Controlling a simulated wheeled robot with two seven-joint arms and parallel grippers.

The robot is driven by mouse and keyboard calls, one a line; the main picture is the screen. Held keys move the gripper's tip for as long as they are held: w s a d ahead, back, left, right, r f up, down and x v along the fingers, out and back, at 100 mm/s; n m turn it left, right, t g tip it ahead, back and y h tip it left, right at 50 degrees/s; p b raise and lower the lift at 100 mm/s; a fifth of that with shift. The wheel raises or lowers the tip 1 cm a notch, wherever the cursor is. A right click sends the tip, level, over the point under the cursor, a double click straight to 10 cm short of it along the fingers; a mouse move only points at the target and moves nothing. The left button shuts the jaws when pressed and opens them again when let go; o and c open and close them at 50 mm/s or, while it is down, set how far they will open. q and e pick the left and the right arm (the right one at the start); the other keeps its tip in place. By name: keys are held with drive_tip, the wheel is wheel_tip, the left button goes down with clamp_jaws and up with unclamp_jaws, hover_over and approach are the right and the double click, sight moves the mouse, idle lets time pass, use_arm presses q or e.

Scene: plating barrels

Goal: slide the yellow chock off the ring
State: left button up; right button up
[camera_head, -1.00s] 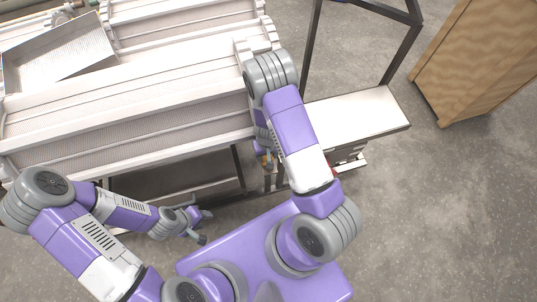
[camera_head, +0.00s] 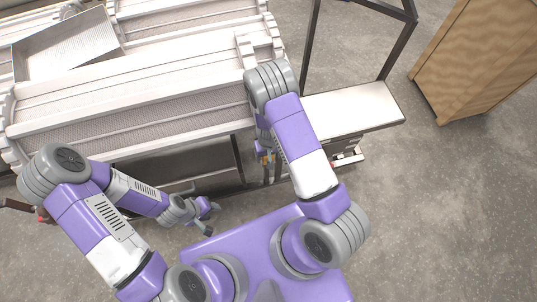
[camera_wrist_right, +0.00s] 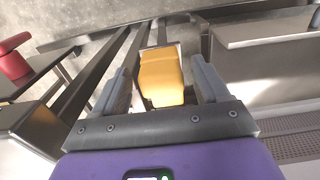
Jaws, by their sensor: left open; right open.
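The yellow chock (camera_wrist_right: 161,78) is a block in the middle of the right wrist view, between the two grey fingers of my right gripper (camera_wrist_right: 163,88). The fingers are apart, with a visible gap on the chock's right side. In the head view a small yellow-orange patch (camera_head: 265,158) shows beside my right forearm, which hides most of the right gripper. A dark metal bar lies beside the chock; I cannot make out the ring clearly. My left gripper (camera_head: 207,214) is open and empty, low in front of the barrel stand.
White plating barrels (camera_head: 130,100) fill the upper left, with a metal tray (camera_head: 65,45) on them. A white bench (camera_head: 355,108) and dark frame stand at right, with a wooden cabinet (camera_head: 475,60) beyond. A red object (camera_wrist_right: 12,58) shows at the wrist view's left. Floor at right is clear.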

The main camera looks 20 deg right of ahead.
wheel_tip(320, 180, up, 8)
drive_tip(key=p, duration=0.3)
drive_tip(key=shift+f, duration=0.2)
drive_tip(key=s+a+y+p, duration=0.1)
drive_tip(key=s+a+y, duration=0.1)
drive_tip(key=s+a, duration=0.2)
drive_tip(key=s+a+m+y, duration=0.1)
drive_tip(key=s+a, duration=0.3)
drive_tip(key=s, duration=0.5)
drive_tip(key=shift+r+t+y+p, duration=0.3)
drive_tip(key=shift+r+y+p, duration=0.1)
drive_tip(key=shift+y, duration=0.2)
idle(0.5)
